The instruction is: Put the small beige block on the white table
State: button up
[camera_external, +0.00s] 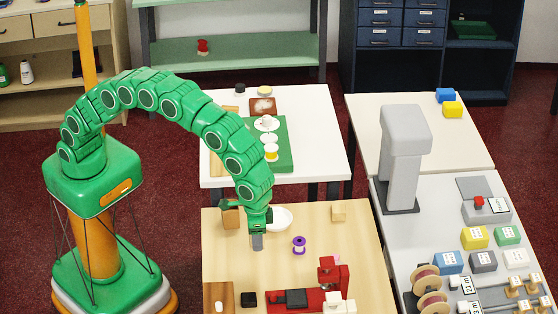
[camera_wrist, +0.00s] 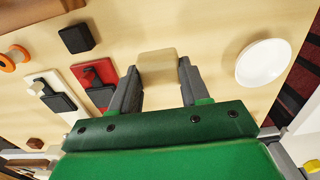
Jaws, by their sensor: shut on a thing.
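My gripper (camera_external: 257,243) points down over the left part of the wooden table (camera_external: 330,260). In the wrist view its grey fingers are shut on a small beige block (camera_wrist: 158,68), one finger on each side. In the external view the held block is hidden by the fingers. Whether it touches the tabletop I cannot tell. The white table (camera_external: 325,140) stands behind the wooden one, with a green mat (camera_external: 283,162) and several small objects on it. Another beige block (camera_external: 338,211) sits at the back right of the wooden table.
A white bowl (camera_external: 281,218) is just behind my gripper. The white table's right side and front edge are clear.

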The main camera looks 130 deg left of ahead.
jog(key=s+r, duration=0.3)
jog(key=s, duration=0.4)
jog(key=shift+s+d+r, duration=0.15)
jog(key=shift+s+d, duration=0.2)
jog(key=shift+d, duration=0.1)
jog(key=s+d+f+m, duration=0.4)
jog(key=d+f+m, duration=0.1)
jog(key=d+m, duration=0.3)
jog(key=shift+s+d+m, duration=0.3)
jog(key=shift+m, duration=0.2)
jog(key=w+a+r+n, duration=0.5)
jog(key=a+n, duration=0.4)
jog(key=w+f, duration=0.1)
jog(key=w, duration=0.1)
jog(key=w+f, duration=0.1)
jog(key=w, duration=0.2)
jog(key=w+f, duration=0.1)
jog(key=w, duration=0.1)
jog(key=shift+w+a+f, duration=0.1)
jog(key=shift+w+a, duration=0.15)
jog(key=shift+w, duration=0.05)
send_near(276, 276)
jog(key=shift+s+d+f, duration=0.15)
jog(key=shift+s+f, duration=0.55)
jog(key=shift+s, duration=0.05)
jog(key=shift+w+f, duration=0.7)
jog(key=shift+f, duration=1.65)
